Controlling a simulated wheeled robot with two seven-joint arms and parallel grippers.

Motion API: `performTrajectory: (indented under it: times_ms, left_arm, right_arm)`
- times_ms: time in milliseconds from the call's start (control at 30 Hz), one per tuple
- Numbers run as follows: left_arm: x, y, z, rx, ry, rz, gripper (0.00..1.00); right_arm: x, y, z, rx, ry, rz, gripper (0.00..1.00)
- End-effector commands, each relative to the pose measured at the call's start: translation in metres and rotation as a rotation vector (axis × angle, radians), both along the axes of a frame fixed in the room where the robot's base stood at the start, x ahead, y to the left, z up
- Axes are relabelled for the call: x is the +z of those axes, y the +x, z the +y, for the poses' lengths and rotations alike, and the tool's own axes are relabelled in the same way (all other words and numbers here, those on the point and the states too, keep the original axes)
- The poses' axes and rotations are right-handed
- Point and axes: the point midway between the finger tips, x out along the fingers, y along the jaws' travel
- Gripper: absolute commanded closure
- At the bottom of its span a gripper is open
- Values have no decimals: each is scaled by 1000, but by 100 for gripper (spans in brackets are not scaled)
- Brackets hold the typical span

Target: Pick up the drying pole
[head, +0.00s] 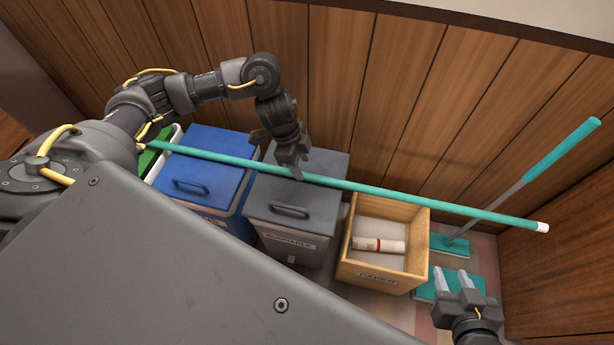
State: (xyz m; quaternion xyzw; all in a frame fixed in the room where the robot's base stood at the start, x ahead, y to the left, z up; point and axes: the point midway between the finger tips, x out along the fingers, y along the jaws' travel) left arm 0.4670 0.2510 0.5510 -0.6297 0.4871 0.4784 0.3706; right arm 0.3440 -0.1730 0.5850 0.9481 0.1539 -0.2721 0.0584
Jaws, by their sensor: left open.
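The drying pole (400,198) is a long teal rod with a white end cap. It runs across the view from the upper left to the right, passing above the bins and the wooden box. My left gripper (293,166) is open at the pole, pointing down over the grey bin. One finger overlaps the pole in the picture; I cannot tell whether it touches. My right gripper (454,280) is open and empty at the lower right, apart from the pole.
A blue bin (205,182), a grey bin (292,218) and a wooden box (385,277) holding a white roll (379,245) stand below the pole. A teal-handled mop (560,151) leans at the right. Wooden panel walls (400,100) close off the back.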

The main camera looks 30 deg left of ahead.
Motion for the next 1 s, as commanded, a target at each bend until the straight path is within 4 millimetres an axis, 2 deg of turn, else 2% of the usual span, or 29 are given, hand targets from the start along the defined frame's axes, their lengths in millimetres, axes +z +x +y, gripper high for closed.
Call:
performTrajectory:
  times_ms: [200,433,600,800,833,1000]
  left_arm:
    - [-23,4,-3,1,0,3,53]
    - [-43,7,-8,1,0,1,53]
    - [-47,8,-10,0,0,0,53]
    - [-47,8,-10,0,0,0,53]
    - [-47,8,-10,0,0,0,54]
    - [-47,8,-10,0,0,0,76]
  right_arm:
    - [29,15,27,66,86,-229,64]
    - [64,18,48,124,174,-431,64]
    - [75,17,54,139,199,-484,64]
    - [75,17,54,140,200,-487,64]
    - [75,17,54,140,200,-487,64]
    - [75,17,54,140,200,-486,64]
